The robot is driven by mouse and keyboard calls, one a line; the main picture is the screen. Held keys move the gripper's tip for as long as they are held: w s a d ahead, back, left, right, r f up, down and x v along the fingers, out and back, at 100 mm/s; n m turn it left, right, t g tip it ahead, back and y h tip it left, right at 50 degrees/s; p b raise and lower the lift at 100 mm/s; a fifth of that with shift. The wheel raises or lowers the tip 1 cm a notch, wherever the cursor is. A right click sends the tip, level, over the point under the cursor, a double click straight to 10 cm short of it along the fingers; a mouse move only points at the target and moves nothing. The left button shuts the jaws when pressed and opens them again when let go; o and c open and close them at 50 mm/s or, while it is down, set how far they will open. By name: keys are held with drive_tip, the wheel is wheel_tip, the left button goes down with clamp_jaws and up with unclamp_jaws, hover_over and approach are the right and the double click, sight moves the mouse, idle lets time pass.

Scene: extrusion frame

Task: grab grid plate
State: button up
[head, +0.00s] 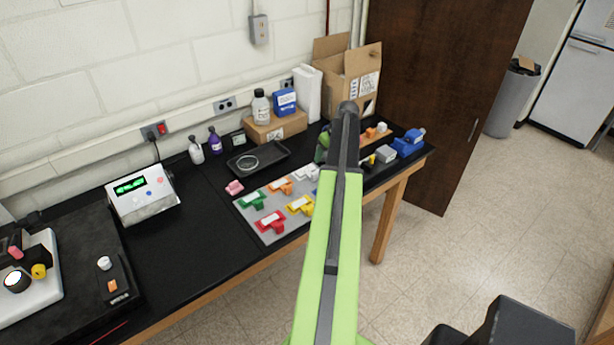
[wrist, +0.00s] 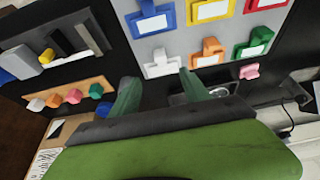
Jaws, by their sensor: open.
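A flat grey plate (head: 245,211) lies on the black bench in the head view, bearing coloured holders with white labels. It also shows in the wrist view (wrist: 220,31). I cannot make out grid lines on it, and cannot tell whether it is the grid plate. My gripper (wrist: 158,79) is open and empty in the wrist view. A white holder (wrist: 160,65) on the plate shows just beyond and between the fingertips; I see no contact. In the head view my arm covers the plate's right part and most of the gripper.
A black tray (head: 273,164) with a round clear dish (head: 247,162) lies behind the plate, near a pink piece (head: 234,187). A cardboard box (head: 347,72) stands at the back. A blue device (head: 408,142) is at the right end.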

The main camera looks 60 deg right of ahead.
drive_tip(key=b, duration=0.8)
approach(316, 173)
drive_tip(key=x, duration=0.5)
drive_tip(key=shift+a, duration=0.15)
drive_tip(key=shift+w+f+b, duration=0.2)
drive_tip(key=shift+w+b, duration=0.05)
drive_tip(key=shift+b, duration=0.05)
drive_tip(key=b+x, duration=0.5)
drive_tip(key=shift+s+f, duration=0.15)
drive_tip(key=shift+f, duration=0.05)
drive_tip(key=shift+r, duration=0.2)
clamp_jaws()
